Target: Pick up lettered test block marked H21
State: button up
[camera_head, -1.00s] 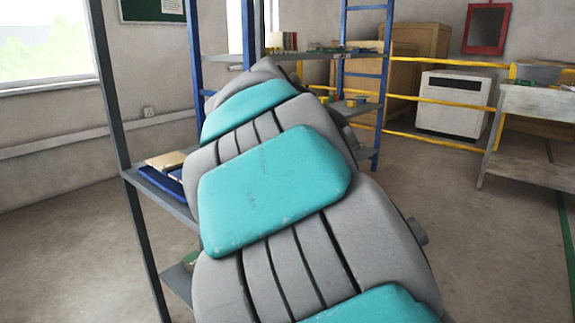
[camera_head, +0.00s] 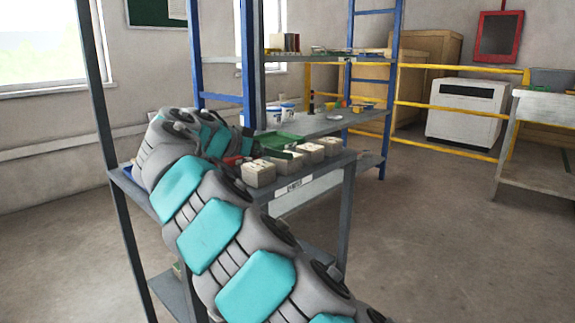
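Several small off-white blocks stand in a row on the grey shelf. The nearest block (camera_head: 258,173) is at the front, with a second block (camera_head: 287,163), a third block (camera_head: 311,153) and more behind it to the right. I cannot read letters on any of them, so I cannot tell which is H21. My arm reaches across the shelf and bends at its far end.
A green tray (camera_head: 277,141) lies behind the blocks. White cups (camera_head: 274,115) and small yellow items stand farther back. Blue uprights (camera_head: 248,60) and a grey post (camera_head: 97,90) flank the shelf.

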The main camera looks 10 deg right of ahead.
jog(key=x, duration=0.6)
jog(key=shift+w+d+f, duration=0.1)
jog(key=shift+d+f, duration=0.05)
jog(key=shift+f, duration=0.25)
jog(key=shift+c, duration=0.2)
grip_shut()
